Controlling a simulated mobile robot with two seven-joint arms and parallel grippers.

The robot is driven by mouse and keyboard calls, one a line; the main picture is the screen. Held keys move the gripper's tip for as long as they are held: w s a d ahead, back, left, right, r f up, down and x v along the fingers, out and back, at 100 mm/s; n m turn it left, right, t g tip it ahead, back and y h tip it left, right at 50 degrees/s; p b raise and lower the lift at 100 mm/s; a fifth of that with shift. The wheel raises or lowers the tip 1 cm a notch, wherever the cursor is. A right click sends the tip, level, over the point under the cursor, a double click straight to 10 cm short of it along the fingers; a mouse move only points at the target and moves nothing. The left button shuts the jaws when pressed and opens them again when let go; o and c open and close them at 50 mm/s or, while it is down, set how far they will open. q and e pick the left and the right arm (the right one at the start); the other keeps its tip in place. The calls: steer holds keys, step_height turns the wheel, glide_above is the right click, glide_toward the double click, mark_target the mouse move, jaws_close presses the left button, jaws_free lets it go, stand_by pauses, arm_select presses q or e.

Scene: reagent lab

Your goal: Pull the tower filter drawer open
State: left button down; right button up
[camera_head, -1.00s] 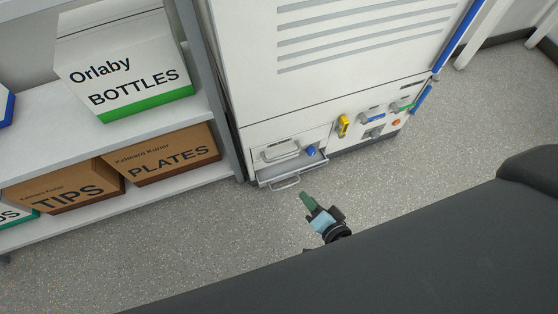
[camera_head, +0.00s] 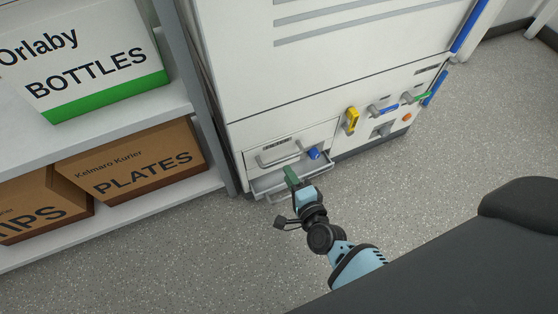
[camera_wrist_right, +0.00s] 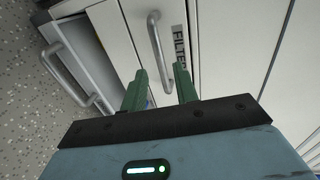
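The filter drawer (camera_head: 295,141) is a white panel low on the white tower; it looks shut. It has a grey bar handle (camera_head: 278,154). In the right wrist view its FILTER label (camera_wrist_right: 179,45) stands beside the bar handle (camera_wrist_right: 156,42). My right gripper (camera_head: 290,173) has green fingers and is just in front of the drawer. In the right wrist view the gripper (camera_wrist_right: 160,80) is open, with the handle's near end showing between the fingers. Contact cannot be told. My left gripper is not in view.
A lower tray (camera_head: 318,168) stands pulled out under the filter drawer, with its own handle (camera_wrist_right: 76,78). A blue knob (camera_head: 314,153) and a yellow handle (camera_head: 352,120) are to the right. A shelf with boxes (camera_head: 135,164) stands at the left. The speckled floor is clear.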

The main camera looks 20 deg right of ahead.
mark_target(280, 160)
steer(key=b+x, duration=0.2)
steer(key=x, duration=0.5)
steer(key=shift+w+f+b, duration=0.1)
steer(key=shift+w+b, duration=0.05)
steer(key=shift+b, duration=0.2)
steer(key=shift+c, duration=0.4)
jaws_close()
